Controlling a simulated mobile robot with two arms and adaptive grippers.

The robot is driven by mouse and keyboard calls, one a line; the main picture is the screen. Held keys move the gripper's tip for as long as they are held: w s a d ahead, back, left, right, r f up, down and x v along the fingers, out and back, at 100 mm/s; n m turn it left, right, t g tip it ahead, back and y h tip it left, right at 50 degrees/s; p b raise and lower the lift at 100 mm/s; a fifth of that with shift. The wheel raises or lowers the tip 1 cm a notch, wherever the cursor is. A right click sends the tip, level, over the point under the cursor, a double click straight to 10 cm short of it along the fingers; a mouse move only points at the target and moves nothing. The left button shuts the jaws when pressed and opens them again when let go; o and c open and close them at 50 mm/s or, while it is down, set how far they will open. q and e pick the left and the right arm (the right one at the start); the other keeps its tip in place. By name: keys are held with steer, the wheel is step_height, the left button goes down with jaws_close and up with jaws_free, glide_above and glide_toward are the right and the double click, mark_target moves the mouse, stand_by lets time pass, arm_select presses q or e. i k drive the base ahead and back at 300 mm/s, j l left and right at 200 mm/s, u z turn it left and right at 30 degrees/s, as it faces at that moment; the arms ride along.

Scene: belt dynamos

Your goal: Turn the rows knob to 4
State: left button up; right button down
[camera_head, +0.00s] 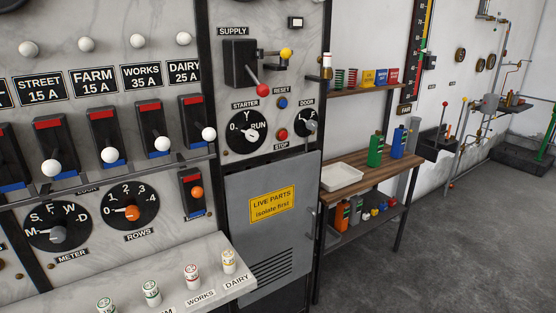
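The rows knob (131,212) is an orange knob on a round black dial, above the ROWS label on the pale panel at lower left. The numbers, up to 4 at the right, run around the dial's upper part. A light pointer line runs left from the knob, toward the 0 at the dial's left side. Neither of my grippers shows in the head view, and nothing touches the knob.
The meter dial (57,234) is left of the rows dial, and a small switch with an orange ball (196,192) is at its right. Lever switches (107,137) stick out above. A ledge (190,285) with labelled fuses juts out below. Open floor lies at right.

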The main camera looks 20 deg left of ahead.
mark_target(132, 212)
steer(key=u, duration=1.5)
